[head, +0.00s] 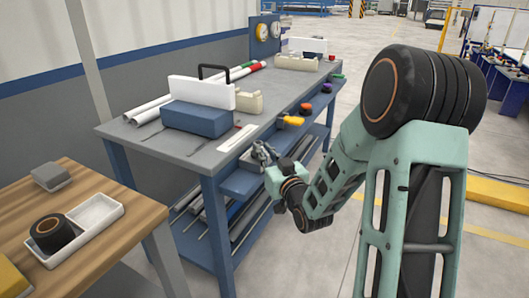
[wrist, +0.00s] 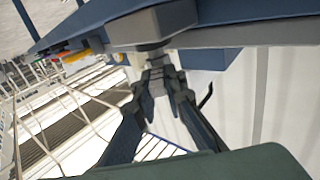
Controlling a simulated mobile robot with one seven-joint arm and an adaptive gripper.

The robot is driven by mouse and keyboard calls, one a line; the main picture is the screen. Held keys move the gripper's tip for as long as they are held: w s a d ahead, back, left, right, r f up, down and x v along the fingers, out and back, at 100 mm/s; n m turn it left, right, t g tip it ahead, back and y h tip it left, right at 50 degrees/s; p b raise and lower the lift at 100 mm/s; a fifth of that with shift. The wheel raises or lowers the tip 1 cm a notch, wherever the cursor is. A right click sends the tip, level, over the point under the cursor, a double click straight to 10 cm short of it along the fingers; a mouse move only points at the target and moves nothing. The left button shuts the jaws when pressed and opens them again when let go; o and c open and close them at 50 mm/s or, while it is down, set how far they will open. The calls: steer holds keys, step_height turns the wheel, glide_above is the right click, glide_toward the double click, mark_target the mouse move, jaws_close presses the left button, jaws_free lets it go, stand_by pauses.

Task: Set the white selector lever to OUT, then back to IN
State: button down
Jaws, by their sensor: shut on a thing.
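My gripper (head: 263,152) is at the front edge of the grey-topped blue workbench (head: 190,150), beside a blue box-like part (head: 240,183) under the top. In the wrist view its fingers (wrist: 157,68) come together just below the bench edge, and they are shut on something. The white selector lever is not clearly seen; the fingers hide most of what they hold. A small pale piece (wrist: 136,59) shows beside the fingertips. I cannot read any IN or OUT mark or tell the lever's position.
Yellow (head: 293,121), orange (head: 306,108) and purple (head: 327,88) parts line the bench front. A blue box (head: 197,119), white pipes (head: 150,108) and a white strip (head: 237,138) lie on top. Pipes fill the lower shelf. A wooden table (head: 95,190) stands left.

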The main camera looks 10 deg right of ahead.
steer(key=shift+f, duration=0.2)
steer(key=c, duration=2)
jaws_free()
steer(key=shift+r, duration=0.15)
steer(key=shift+s, duration=0.15)
steer(key=s, duration=0.2)
steer(key=s+d, duration=0.1)
steer(key=s, duration=0.4)
steer(key=shift+s+d, duration=0.1)
steer(key=shift+d, duration=0.05)
